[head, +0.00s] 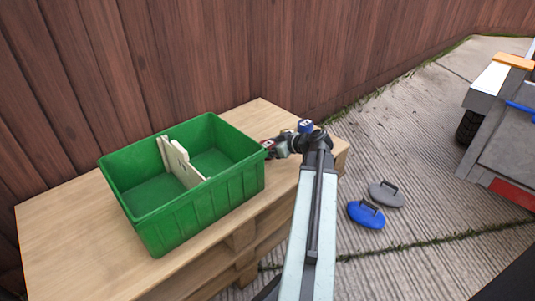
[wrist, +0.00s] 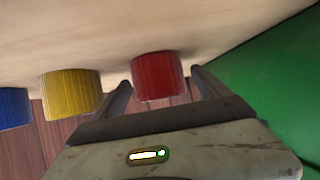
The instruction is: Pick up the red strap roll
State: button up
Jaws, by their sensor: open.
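The red strap roll (wrist: 158,76) stands on the pallet top in the wrist view, between the two fingers of my gripper (wrist: 162,88). The fingers are open, one on each side of the roll, and I see no clear contact. In the head view my gripper (head: 274,149) is at the right side of the green crate, low over the pallet top. A small red patch there, beside the crate wall, looks like the red roll (head: 268,145), mostly hidden by my gripper.
A yellow roll (wrist: 71,93) and a blue roll (wrist: 14,108) stand in a row left of the red one. The green crate (head: 206,218) with a pale divider stands close by on the wooden pallet stack (head: 60,225). A plank fence (head: 220,50) rises behind.

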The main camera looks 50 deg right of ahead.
jog(key=c, duration=1.6)
jog(key=shift+c, duration=0.2)
jog(key=shift+r, duration=0.2)
